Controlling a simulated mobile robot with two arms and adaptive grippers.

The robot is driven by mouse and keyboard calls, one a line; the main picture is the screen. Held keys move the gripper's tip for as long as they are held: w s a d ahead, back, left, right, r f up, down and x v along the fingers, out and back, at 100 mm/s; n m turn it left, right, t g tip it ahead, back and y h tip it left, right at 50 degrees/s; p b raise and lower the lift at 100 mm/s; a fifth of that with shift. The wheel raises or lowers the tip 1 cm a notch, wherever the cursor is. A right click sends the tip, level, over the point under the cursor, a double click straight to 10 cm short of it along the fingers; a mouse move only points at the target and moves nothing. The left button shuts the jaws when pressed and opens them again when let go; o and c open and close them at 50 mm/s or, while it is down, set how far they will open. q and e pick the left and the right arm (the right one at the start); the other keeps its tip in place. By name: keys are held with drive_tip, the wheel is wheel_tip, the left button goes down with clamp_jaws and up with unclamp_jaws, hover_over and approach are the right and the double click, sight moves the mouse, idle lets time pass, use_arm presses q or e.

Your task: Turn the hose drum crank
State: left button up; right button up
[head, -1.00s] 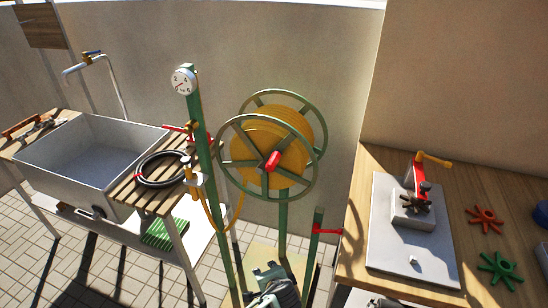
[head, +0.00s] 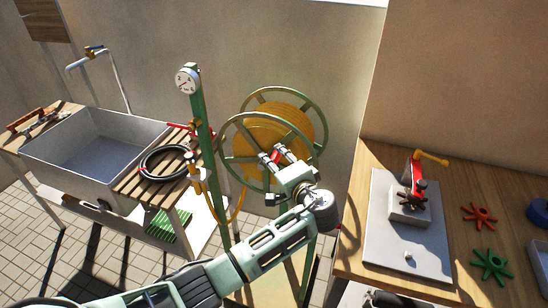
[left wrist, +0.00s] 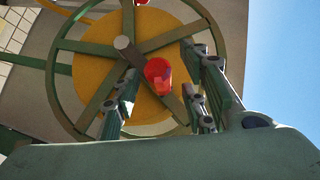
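The hose drum (head: 243,131) is a green spoked reel wound with yellow hose on a green stand. Its red crank handle (head: 276,156) sticks out from the front wheel. My left gripper (head: 275,155) is at the drum's front with its fingers on both sides of the handle. In the left wrist view, the red handle (left wrist: 158,75) shows between the spread fingers (left wrist: 160,95), with visible gaps on each side. The gripper is open, and contact with the handle cannot be made out. My right gripper does not show.
A green post with a round gauge (head: 187,80) stands left of the drum. Further left are a sink (head: 60,165) and a slatted bench holding a coiled black hose (head: 148,163). A wooden workbench (head: 345,250) stands close on the right.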

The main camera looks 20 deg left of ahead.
use_arm(q)
drive_tip(key=shift+x, duration=0.75)
drive_tip(key=shift+c, duration=0.6)
drive_tip(key=shift+f, duration=0.1)
clamp_jaws()
